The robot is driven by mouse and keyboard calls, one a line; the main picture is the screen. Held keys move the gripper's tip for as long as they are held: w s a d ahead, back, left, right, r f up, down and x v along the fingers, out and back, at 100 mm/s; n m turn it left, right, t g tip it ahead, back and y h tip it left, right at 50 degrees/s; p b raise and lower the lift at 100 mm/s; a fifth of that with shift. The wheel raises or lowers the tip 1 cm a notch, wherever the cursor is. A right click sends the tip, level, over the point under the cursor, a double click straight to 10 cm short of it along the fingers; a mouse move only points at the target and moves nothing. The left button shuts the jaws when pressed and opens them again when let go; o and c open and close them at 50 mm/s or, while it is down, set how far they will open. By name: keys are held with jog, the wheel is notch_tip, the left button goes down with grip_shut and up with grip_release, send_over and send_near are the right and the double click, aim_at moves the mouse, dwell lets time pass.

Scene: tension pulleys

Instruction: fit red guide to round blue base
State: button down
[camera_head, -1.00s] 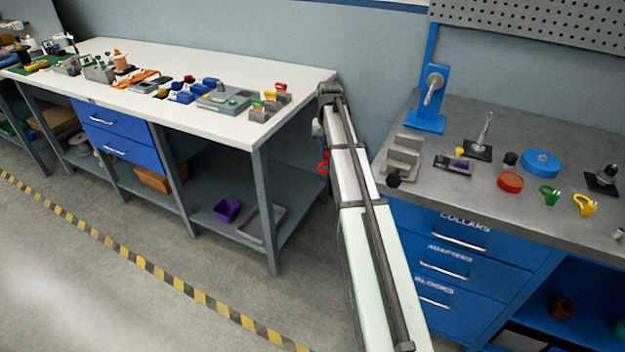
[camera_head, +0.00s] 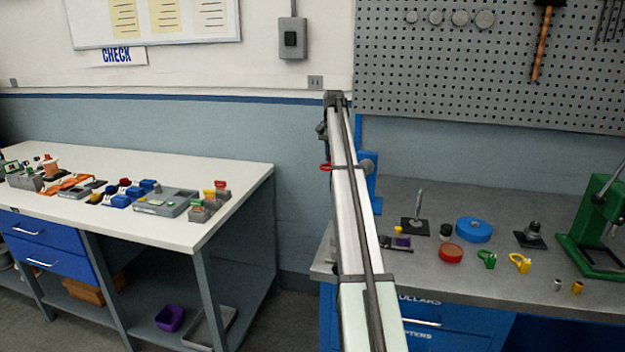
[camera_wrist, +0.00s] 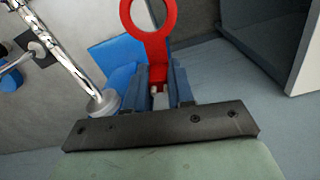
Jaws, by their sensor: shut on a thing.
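My gripper (camera_wrist: 162,82) is shut on the red guide (camera_wrist: 149,42), whose open ring sticks out beyond the fingertips. In the head view the red guide (camera_head: 326,168) shows as a small piece at the left side of my arm. The only round blue piece lying on the grey bench is a thick blue disc (camera_head: 474,230) with a small hub on top, toward the back. My gripper is left of it and well apart. My arm hides part of the bench's left end.
A red disc (camera_head: 451,253), green guide (camera_head: 487,259), yellow guide (camera_head: 520,263) and dark-based post (camera_head: 415,226) stand near the blue disc. A green press (camera_head: 598,235) is at right. A blue stand (camera_head: 370,185) is close beside my arm. The wrist view shows a shiny rod (camera_wrist: 62,52).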

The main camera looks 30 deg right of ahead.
jog(key=s+d+r+m, duration=0.1)
jog(key=d+r, duration=0.4)
jog(key=d, duration=0.2)
jog(key=d+r+m, duration=0.1)
jog(key=d+r, duration=0.4)
jog(key=d, duration=0.3)
jog(key=s+d, duration=0.7)
jog(key=d, duration=0.4)
jog(key=s+d+f+n, duration=0.1)
jog(key=s+d+f, duration=0.4)
jog(key=s, duration=0.5)
jog(key=s+d+f+n, duration=0.2)
jog(key=s+d+f, duration=0.1)
jog(key=s+f, duration=0.55)
jog(key=s+d+f+n, duration=0.1)
jog(key=s+d+f, duration=0.3)
jog(key=s, duration=0.7)
jog(key=shift+w+a+f, duration=0.1)
jog(key=shift+a+f, duration=0.05)
jog(key=shift+f, duration=1.55)
jog(key=shift+w+a+f, duration=0.1)
jog(key=shift+f, duration=1.55)
jog(key=shift+s+f, duration=0.1)
jog(key=shift+f, duration=0.4)
jog(key=shift+f, duration=0.35)
